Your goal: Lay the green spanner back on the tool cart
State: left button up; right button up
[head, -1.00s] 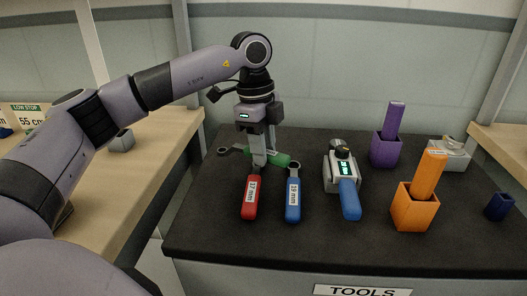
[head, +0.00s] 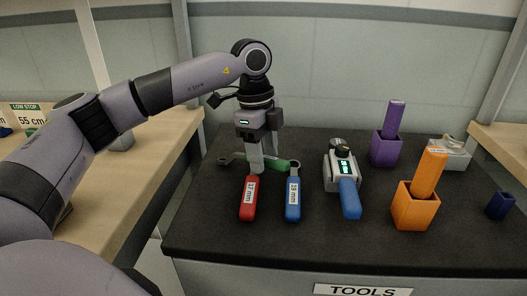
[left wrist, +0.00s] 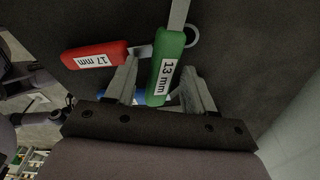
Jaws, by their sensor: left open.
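The green spanner (head: 280,164) is over the far left part of the dark tool cart top (head: 330,238), its grey head pointing left. In the left wrist view its green handle (left wrist: 160,88), labelled 13 mm, crosses over the shank of the red 17 mm spanner (left wrist: 95,56). I cannot tell whether it rests on that shank or is just above it. My left gripper (head: 264,168) points down with its fingers open, one on each side of the green handle, with gaps visible in the left wrist view (left wrist: 160,75). My right gripper is out of view.
The red spanner (head: 248,200) and the blue spanner (head: 293,202) lie in front of the gripper. A grey device with a blue handle (head: 349,198), an orange holder (head: 414,208) and a purple holder (head: 385,150) stand to the right. The cart's front strip is clear.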

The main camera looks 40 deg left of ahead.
pick_arm(q)
notch_tip(320, 180, up, 13)
jog(key=a+p, duration=0.1)
jog(key=p, duration=0.1)
jog(key=shift+a, duration=0.3)
jog(key=shift+f, duration=0.1)
